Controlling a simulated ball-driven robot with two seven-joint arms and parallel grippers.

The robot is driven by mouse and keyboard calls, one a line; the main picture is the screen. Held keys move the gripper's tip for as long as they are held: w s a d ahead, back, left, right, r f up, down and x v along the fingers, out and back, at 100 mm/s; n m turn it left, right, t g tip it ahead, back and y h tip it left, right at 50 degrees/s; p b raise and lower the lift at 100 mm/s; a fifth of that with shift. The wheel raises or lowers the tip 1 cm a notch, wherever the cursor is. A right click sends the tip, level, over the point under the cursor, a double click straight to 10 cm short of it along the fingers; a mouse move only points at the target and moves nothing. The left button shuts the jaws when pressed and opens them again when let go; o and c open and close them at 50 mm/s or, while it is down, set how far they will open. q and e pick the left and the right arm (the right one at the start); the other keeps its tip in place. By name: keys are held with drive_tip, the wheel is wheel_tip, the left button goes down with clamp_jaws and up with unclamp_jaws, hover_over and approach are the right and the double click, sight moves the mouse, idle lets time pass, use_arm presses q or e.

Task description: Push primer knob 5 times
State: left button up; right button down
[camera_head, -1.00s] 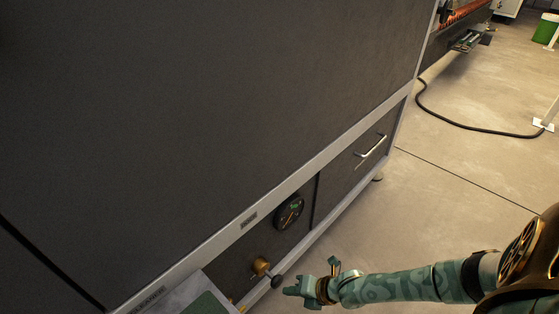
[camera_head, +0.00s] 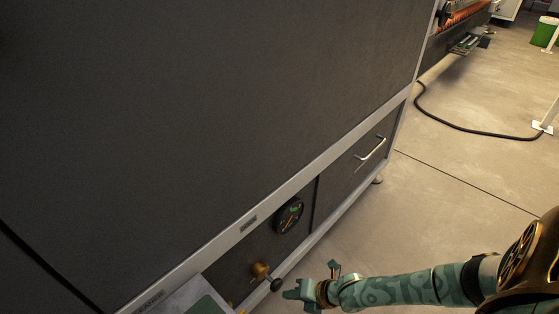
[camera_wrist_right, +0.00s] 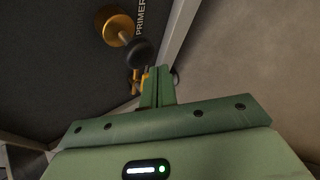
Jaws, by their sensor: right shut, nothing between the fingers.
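The primer knob is a black ball (camera_head: 276,284) on a short rod from a brass fitting (camera_head: 260,269), low on the washer's dark front panel. In the right wrist view the black knob (camera_wrist_right: 138,51) and its brass base (camera_wrist_right: 116,28) show beside the "PRIMER" label. My right gripper (camera_head: 288,294) is shut and empty. Its tips sit just to the right of and slightly below the knob in the head view. In the wrist view the fingers (camera_wrist_right: 157,77) point toward the panel, just below the knob. I cannot tell whether they touch it. My left gripper is not in view.
A drawer handle (camera_head: 370,149) is farther right. A pale metal rail (camera_head: 300,177) crosses the panel above. Open concrete floor (camera_head: 450,200) lies right, with a black cable (camera_head: 470,129).

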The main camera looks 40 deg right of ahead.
sight(280, 285)
drive_tip(key=shift+w, duration=0.1)
idle(0.7)
drive_tip(key=shift+w, duration=0.3)
drive_tip(key=shift+w+a+r+b, duration=0.15)
drive_tip(key=shift+w+b, duration=0.45)
drive_tip(key=shift+w, duration=1.05)
idle(1.4)
drive_tip(key=shift+s+p, duration=0.95)
drive_tip(key=shift+s, duration=1.05)
